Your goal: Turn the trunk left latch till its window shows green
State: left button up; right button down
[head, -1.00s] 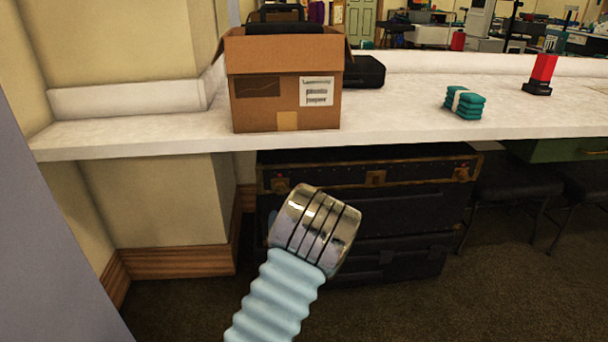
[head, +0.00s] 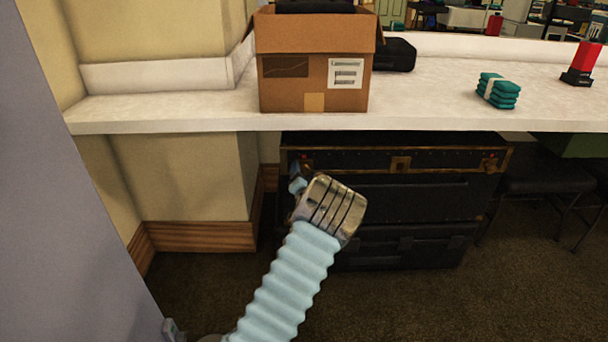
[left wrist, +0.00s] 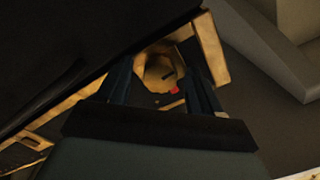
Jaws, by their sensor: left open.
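The black trunk (head: 415,202) with brass edging stands under the counter. Its left latch is mostly behind my left gripper in the head view. In the left wrist view the left latch (left wrist: 158,72) is a round brass piece with a small dark bar. Its window (left wrist: 174,91) shows red. My left gripper (head: 296,178) is at the trunk's upper left corner. In the left wrist view its two dark fingers are open, one on each side of the latch; I cannot tell if they touch it. The right latch (head: 490,158) also shows red. My right gripper is out of view.
The white counter (head: 430,110) overhangs the trunk. On it are a cardboard box (head: 300,85), a black case (head: 396,54), a teal bundle (head: 500,91) and a red-and-black item (head: 582,64). A dark chair (head: 535,188) stands right of the trunk. Carpet in front is clear.

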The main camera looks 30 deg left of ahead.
pick_arm(q)
jog(key=c, duration=1.1)
jog(key=shift+o, duration=0.2)
jog(key=shift+f+n+b, duration=0.2)
jog(key=shift+n+b, duration=0.2)
jog(key=shift+b, duration=0.25)
jog(key=n+b, duration=1.3)
jog(key=b, duration=0.2)
jog(key=shift+d+h, duration=0.1)
jog(key=shift+h, duration=0.3)
jog(key=shift+r+n+b, duration=0.15)
jog(key=shift+n+b, duration=0.35)
jog(key=shift+n, duration=0.7)
